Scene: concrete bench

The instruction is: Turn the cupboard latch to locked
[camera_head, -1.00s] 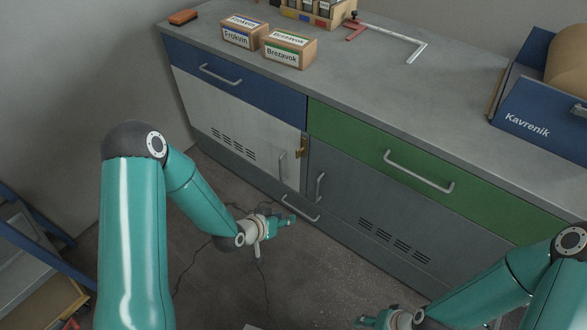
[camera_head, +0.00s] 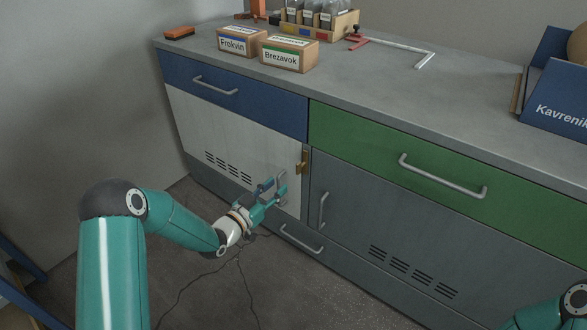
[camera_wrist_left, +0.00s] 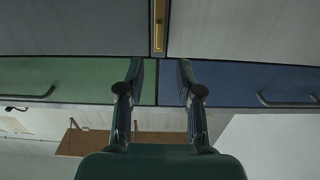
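The cupboard latch (camera_head: 302,162) is a small brass piece at the upper right edge of the pale cupboard door (camera_head: 238,135), beside the grey door. In the left wrist view the latch (camera_wrist_left: 158,26) is an upright brass strip at the top centre, over the seam between the doors. Its locked or unlocked position is too small to tell. My left gripper (camera_head: 275,188) is in front of the pale door, below and left of the latch and apart from it. In the left wrist view its two fingers (camera_wrist_left: 160,80) are spread with nothing between them. My right gripper is out of view.
Door handles (camera_head: 323,210) and a lower handle (camera_head: 301,240) stick out near my left gripper. Blue (camera_head: 240,94) and green (camera_head: 390,150) drawers with bar handles sit above. Boxes (camera_head: 288,54) and a clamp-like tool (camera_head: 398,44) lie on the bench top. The floor in front is clear.

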